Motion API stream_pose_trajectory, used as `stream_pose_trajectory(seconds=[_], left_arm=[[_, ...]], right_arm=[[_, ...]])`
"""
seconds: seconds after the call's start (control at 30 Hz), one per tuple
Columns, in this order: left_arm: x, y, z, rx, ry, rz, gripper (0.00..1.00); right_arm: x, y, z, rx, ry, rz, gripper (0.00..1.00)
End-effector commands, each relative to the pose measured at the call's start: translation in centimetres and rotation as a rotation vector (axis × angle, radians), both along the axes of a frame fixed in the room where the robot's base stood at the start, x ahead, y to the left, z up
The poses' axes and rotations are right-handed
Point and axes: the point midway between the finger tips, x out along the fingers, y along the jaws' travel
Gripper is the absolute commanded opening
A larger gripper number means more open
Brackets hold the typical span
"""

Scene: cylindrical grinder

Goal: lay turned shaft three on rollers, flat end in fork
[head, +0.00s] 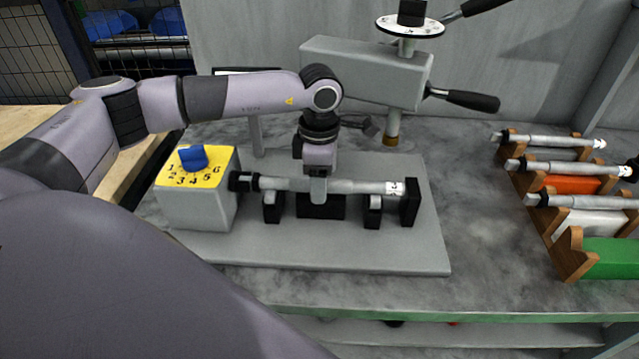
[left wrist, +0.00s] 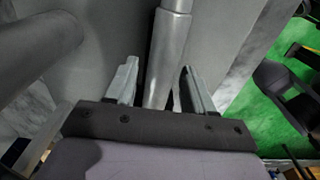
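A grey turned shaft (head: 350,186) lies roughly level across two black roller supports (head: 272,208) (head: 373,212) on the grinder's base plate. Its left end meets the black fork (head: 243,182) beside the yellow-topped dial box; how its flat sits in the fork is too small to tell. Its right end carries a white label, unreadable, close to a black end stop (head: 409,203). My left gripper (head: 318,190) is over the shaft's middle. In the left wrist view, the shaft (left wrist: 167,55) runs between the spread fingers (left wrist: 160,88), with gaps on both sides. My right gripper is out of view.
A wooden rack (head: 565,255) at right holds three more shafts (head: 550,139) (head: 570,168) (head: 580,202); its front green section is empty. The dial box (head: 195,205) stands left of the fork. A grey overhead head (head: 365,72) with black handles stands behind the shaft.

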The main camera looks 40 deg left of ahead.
Motion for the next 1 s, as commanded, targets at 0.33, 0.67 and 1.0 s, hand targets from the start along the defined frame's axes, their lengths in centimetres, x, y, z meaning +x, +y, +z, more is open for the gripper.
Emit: stream_pose_trajectory(seconds=[0.33, 0.67, 1.0], left_arm=[[0.01, -0.03, 0.04, 0.0, 0.0, 0.0, 0.0], [0.02, -0.03, 0.07, -0.001, -0.001, 0.0, 0.0], [0.03, -0.03, 0.09, 0.0, -0.001, 0.0, 0.0]], right_arm=[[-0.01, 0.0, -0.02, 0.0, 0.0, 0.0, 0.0], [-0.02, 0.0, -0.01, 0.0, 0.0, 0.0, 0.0], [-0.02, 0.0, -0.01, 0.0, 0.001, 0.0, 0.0]])
